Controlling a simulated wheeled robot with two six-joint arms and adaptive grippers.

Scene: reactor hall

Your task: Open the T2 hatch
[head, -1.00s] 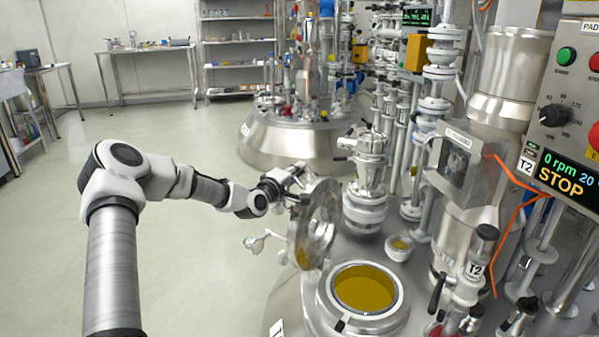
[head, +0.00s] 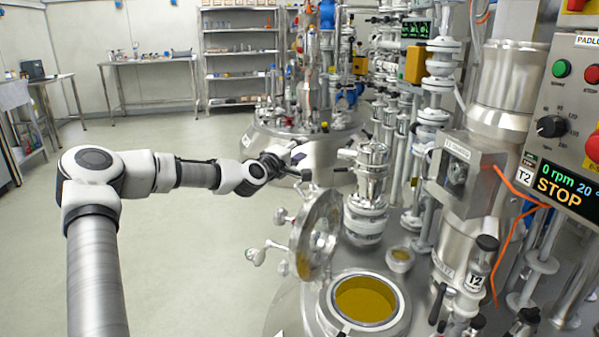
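The T2 hatch lid (head: 318,238), a round metal disc with a glass centre, stands swung up on edge at the left of its opening. The round hatch opening (head: 402,318) is uncovered and yellow-brown liquid (head: 365,300) shows inside. A clamp knob (head: 256,255) sticks out to the left of the lid. My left gripper (head: 303,165) is above the lid's top edge, apart from it and empty, with its fingers seemingly spread. My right gripper is out of view.
A T2 control panel (head: 560,150) reading "0 rpm" and "STOP" stands at the right. Metal valves and pipes (head: 368,195) rise close behind the lid. Another vessel (head: 265,145) stands farther back. The floor at the left is clear.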

